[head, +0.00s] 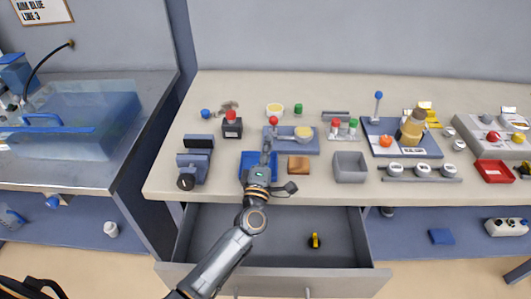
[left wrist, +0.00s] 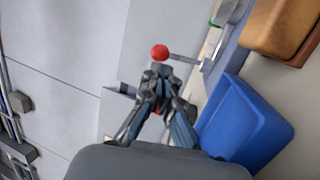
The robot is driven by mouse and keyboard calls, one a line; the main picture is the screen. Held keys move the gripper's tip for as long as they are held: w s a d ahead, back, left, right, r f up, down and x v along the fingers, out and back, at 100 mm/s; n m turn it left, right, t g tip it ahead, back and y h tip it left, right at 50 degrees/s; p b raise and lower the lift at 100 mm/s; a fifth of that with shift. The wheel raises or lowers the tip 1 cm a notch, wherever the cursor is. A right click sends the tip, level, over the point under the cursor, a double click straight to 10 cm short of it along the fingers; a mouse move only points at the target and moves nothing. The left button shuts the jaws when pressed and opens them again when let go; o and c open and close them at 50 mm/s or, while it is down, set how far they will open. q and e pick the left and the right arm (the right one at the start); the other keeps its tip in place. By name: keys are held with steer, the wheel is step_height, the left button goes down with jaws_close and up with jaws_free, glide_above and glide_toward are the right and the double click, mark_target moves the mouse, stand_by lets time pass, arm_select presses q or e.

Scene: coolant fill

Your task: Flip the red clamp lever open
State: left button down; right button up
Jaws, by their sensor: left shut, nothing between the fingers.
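The red clamp lever shows as a red ball knob (head: 273,120) above a blue base plate (head: 309,148) in the middle of the bench. In the left wrist view the red knob (left wrist: 160,52) sits at the end of a thin grey rod that runs right to a small mount. My left gripper (head: 267,146) reaches over the blue tray from the front; it is shut and empty. In the left wrist view its fingertips (left wrist: 161,70) are right by the knob, which is not between them. I cannot tell whether they touch it.
A blue tray (head: 246,169) lies under my left gripper, with a brown block (head: 298,164) to its right. A black box with a red button (head: 232,128) stands left of the plate. An open drawer (head: 340,225) holding a yellow object juts out below the bench.

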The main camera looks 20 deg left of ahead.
mark_target(273, 124)
arm_select(q)
steer(key=x, duration=0.3)
steer(key=shift+w+r, duration=0.15)
steer(key=shift+w, duration=0.1)
steer(key=shift+w+a, duration=0.1)
steer(key=shift+w, duration=0.15)
arm_select(e)
steer(key=shift+s+r, duration=0.25)
steer(key=shift+s, duration=0.1)
